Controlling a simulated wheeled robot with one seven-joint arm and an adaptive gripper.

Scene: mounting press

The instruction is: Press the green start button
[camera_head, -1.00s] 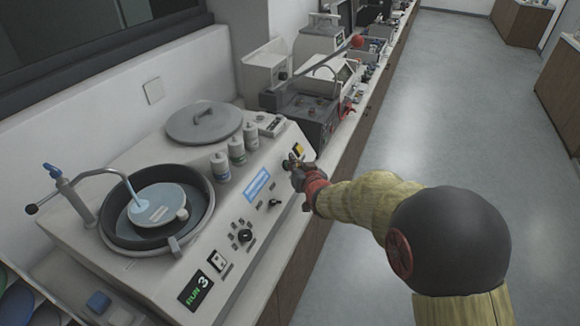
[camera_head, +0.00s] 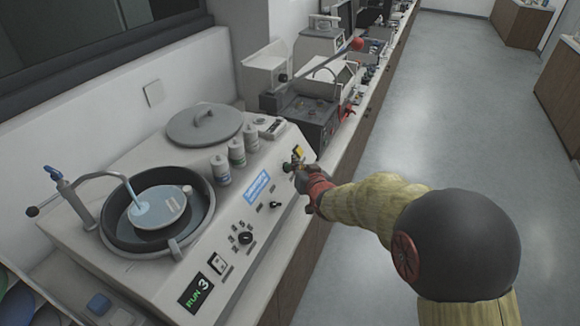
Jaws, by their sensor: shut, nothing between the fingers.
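My gripper (camera_head: 299,170) is shut and empty at the right end of the sloped control panel (camera_head: 222,250) of the white machine. A small green spot (camera_head: 288,167) shows just left of the fingertips and looks like the green start button, but it is tiny and partly covered. Another small green bit shows by a yellow part (camera_head: 299,150) just above the gripper. I cannot tell whether the fingertips touch the button. A blue screen (camera_head: 257,186) is on the panel, left of my gripper.
A dark grey device (camera_head: 305,122) stands beyond. Floor at right is clear.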

